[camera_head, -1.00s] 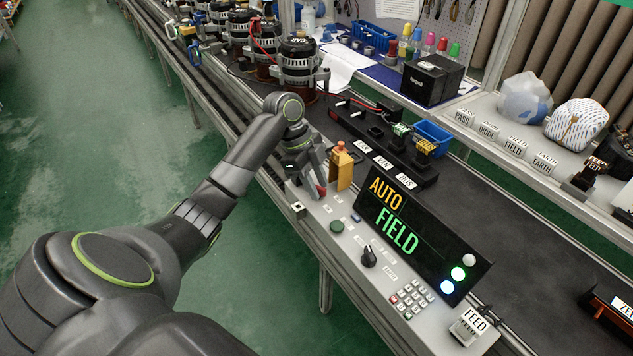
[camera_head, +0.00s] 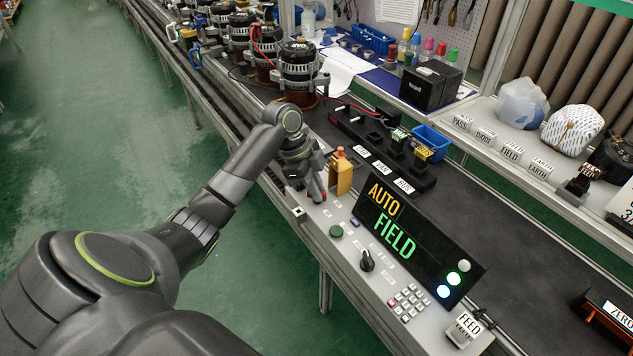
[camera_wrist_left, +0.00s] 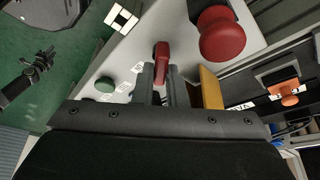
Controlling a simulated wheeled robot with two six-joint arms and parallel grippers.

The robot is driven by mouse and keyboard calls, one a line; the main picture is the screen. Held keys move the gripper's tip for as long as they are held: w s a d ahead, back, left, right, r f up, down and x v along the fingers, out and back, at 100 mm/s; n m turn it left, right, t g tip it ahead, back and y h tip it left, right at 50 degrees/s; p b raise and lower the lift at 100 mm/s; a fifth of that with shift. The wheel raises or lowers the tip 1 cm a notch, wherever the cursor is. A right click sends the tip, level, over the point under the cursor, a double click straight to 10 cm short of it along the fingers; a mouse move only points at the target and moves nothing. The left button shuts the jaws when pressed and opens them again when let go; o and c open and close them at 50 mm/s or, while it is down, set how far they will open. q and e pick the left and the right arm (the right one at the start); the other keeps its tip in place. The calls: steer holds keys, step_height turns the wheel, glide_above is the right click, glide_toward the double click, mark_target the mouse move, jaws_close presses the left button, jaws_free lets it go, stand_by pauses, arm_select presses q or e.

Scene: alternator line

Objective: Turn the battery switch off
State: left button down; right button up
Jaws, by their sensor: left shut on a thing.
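The red switch lever (camera_wrist_left: 162,62) stands on the light grey panel (camera_wrist_left: 118,62) in the left wrist view. My left gripper (camera_wrist_left: 161,84) is shut on the lever, with its dark fingers on both sides of it. In the head view my left gripper (camera_head: 314,190) is at the panel's far end, pointing down, beside a yellow block (camera_head: 341,177). It mostly hides the lever there. Small white labels lie beside the lever, too small to read.
A large red knob (camera_wrist_left: 222,35) is close to the lever in the wrist view. A green button (camera_head: 336,231), a black rotary knob (camera_head: 367,260) and a keypad (camera_head: 409,300) are on the panel. The display (camera_head: 412,240) reads AUTO FIELD.

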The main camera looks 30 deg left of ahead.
arm_select(q)
steer(key=n+t+p, duration=0.1)
steer(key=n+p, duration=0.1)
steer(key=p, duration=0.2)
steer(key=n+y+p, duration=0.1)
steer(key=n+p, duration=0.2)
steer(key=p, duration=0.1)
steer(key=n+t+p, duration=0.1)
steer(key=n+p, duration=0.2)
steer(key=p, duration=0.1)
steer(key=shift+r+t+y, duration=0.3)
steer(key=shift+r+y, duration=0.05)
steer(key=shift+y, duration=0.05)
steer(key=shift+f+n+y+p, duration=0.25)
steer(key=shift+n+y+p, duration=0.15)
steer(key=shift+n+p, duration=0.95)
steer(key=c, duration=1.5)
jaws_free()
steer(key=shift+o, duration=0.2)
steer(key=v, duration=1.7)
steer(key=shift+s, duration=0.4)
